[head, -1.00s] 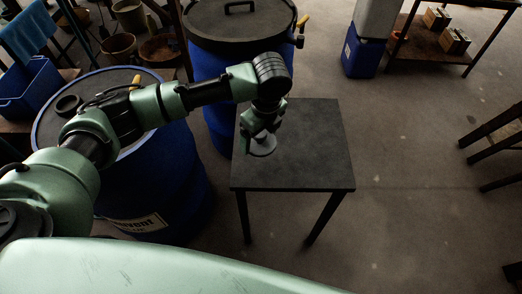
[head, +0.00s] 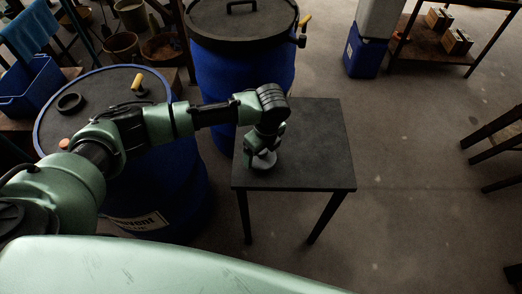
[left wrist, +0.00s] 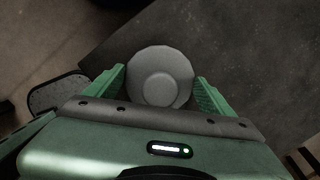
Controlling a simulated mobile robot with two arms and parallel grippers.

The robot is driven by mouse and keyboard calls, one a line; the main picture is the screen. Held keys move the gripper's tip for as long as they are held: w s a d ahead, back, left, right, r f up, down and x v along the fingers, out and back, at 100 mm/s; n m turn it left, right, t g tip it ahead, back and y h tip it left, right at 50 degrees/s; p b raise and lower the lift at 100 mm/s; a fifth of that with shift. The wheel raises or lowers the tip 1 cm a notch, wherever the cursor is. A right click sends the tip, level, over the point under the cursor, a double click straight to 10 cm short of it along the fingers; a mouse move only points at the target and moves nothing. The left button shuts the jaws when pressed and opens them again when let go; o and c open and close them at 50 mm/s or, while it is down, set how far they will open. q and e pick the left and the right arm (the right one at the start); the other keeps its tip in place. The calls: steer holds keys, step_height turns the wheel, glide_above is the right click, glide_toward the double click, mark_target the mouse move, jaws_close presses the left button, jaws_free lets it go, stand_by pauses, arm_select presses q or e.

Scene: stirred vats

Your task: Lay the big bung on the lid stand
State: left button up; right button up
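The big bung (head: 264,161) is a pale grey round plug. The lid stand (head: 315,150) is the small dark square-topped table in the middle of the head view. My left gripper (head: 262,152) points down over the near left part of its top. In the left wrist view the bung (left wrist: 161,72) sits between the two green fingers (left wrist: 160,82), close against both, and the gripper looks shut on it. The stand top (left wrist: 240,60) shows behind. I cannot tell whether the bung touches the top. My right gripper is not in view.
A blue vat (head: 165,195) with a dark lid stands left, under my left arm. A second blue vat (head: 240,75) stands behind the stand. A shelf (head: 420,45) is at the back right, with a blue container (head: 364,55) beside it. The stand's right half is bare.

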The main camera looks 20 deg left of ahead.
mark_target(265, 152)
arm_select(q)
steer(key=o, duration=0.3)
steer(key=shift+r, duration=0.1)
step_height(265, 152, up, 12)
steer(key=d, duration=0.1)
steer(key=shift+s+d, duration=0.3)
steer(key=shift+s, duration=0.1)
